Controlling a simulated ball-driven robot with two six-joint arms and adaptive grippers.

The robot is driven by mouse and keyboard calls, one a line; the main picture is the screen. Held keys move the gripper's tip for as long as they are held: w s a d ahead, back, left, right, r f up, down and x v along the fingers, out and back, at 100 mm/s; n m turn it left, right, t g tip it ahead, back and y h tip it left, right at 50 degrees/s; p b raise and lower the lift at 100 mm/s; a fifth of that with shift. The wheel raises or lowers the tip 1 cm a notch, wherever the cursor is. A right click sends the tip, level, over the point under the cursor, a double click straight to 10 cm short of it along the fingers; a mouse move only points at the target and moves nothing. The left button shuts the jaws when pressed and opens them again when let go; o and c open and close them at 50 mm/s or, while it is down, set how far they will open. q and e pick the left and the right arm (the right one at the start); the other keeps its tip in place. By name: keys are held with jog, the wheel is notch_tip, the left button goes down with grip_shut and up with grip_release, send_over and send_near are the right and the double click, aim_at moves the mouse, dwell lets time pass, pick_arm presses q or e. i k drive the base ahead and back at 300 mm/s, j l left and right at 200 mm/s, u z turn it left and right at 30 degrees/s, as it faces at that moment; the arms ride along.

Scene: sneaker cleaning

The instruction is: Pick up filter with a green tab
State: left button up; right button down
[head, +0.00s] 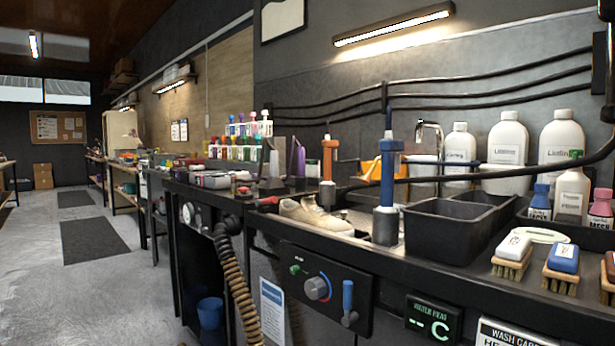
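I cannot make out a filter with a green tab for certain in the head view. Small boxes and cases (215,179) lie on the left part of the dark counter, too small to tell apart. A rack of small bottles with coloured caps (240,142) stands behind them. Neither of my grippers shows in the head view.
A pale sneaker (316,215) lies by the sink, near orange (328,160) and blue (387,185) upright tools. Black bins (445,232), white bottles (506,150) and brushes (512,256) crowd the right. A ribbed hose (236,280) hangs in front. Open floor (110,290) lies left.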

aim_at(313, 167)
jog(key=z, duration=0.35)
jog(key=i+j+z, duration=0.1)
jog(key=z, duration=0.3)
jog(key=j+z, duration=0.45)
jog(key=i+j+z, duration=0.1)
jog(key=z, duration=0.3)
jog(key=j+z, duration=0.3)
jog(key=z, duration=0.15)
